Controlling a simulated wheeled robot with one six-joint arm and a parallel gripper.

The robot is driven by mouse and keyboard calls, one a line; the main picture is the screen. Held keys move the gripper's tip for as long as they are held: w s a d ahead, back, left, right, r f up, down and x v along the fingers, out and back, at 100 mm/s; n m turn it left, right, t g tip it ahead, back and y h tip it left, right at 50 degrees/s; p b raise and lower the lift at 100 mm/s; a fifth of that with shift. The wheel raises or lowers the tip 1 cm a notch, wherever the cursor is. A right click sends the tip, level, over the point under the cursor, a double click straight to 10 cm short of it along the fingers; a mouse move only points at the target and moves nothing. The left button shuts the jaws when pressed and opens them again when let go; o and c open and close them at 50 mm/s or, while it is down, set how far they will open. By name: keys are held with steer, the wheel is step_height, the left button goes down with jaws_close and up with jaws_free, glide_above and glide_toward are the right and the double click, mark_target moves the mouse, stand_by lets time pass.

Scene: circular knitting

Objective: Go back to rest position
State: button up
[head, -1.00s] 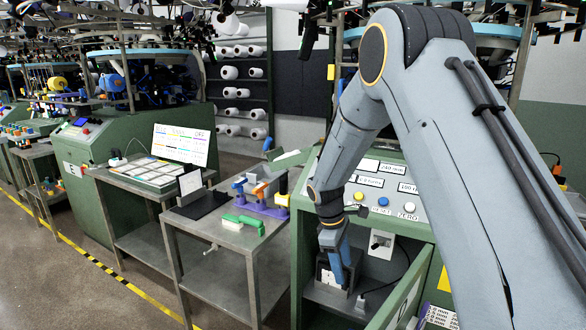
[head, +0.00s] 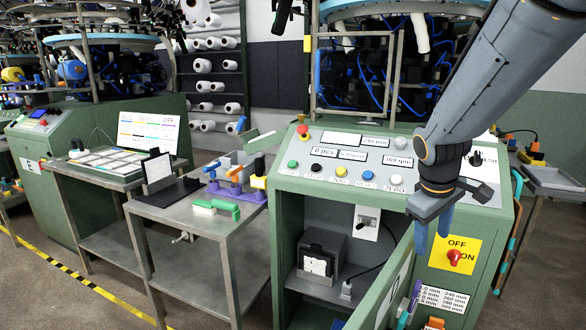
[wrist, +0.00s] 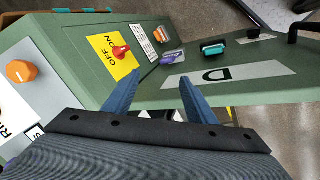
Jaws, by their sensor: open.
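My gripper (head: 432,238) is open and empty, in the air in front of the green machine's control panel (head: 330,175) in the head view. It hangs left of the yellow OFF/ON plate with a red knob (head: 455,256). In the wrist view both blue fingers of my gripper (wrist: 153,92) are apart with nothing between them. Beyond them are the yellow plate (wrist: 113,58) and the open green door marked D (wrist: 222,75). My arm reaches in from the upper right of the head view.
The open compartment holds a dark box with a white face (head: 319,262). The open door (head: 385,290) juts out toward me. A metal side table (head: 205,232) with colored tools stands at left. Another table (head: 552,180) is at right. Floor at lower left is clear.

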steer(key=s+a+f+m+g+y+b, duration=0.1)
steer(key=s+a+f+m, duration=0.25)
steer(key=s, duration=0.55)
steer(key=s+a+f+m+g+y+b, duration=0.2)
steer(key=s+f+m, duration=0.25)
steer(key=s, duration=0.55)
steer(key=a+r+n+t+p, duration=0.1)
steer(key=a+r+p, duration=0.2)
steer(key=r+p, duration=0.7)
steer(key=a+r+n+t+p, duration=0.1)
steer(key=a+r+p, duration=0.2)
steer(key=r+p, duration=0.7)
steer(key=p, duration=0.3)
steer(key=shift+w+a+t, duration=0.15)
steer(key=shift+w+t, duration=0.15)
steer(key=shift+w, duration=0.1)
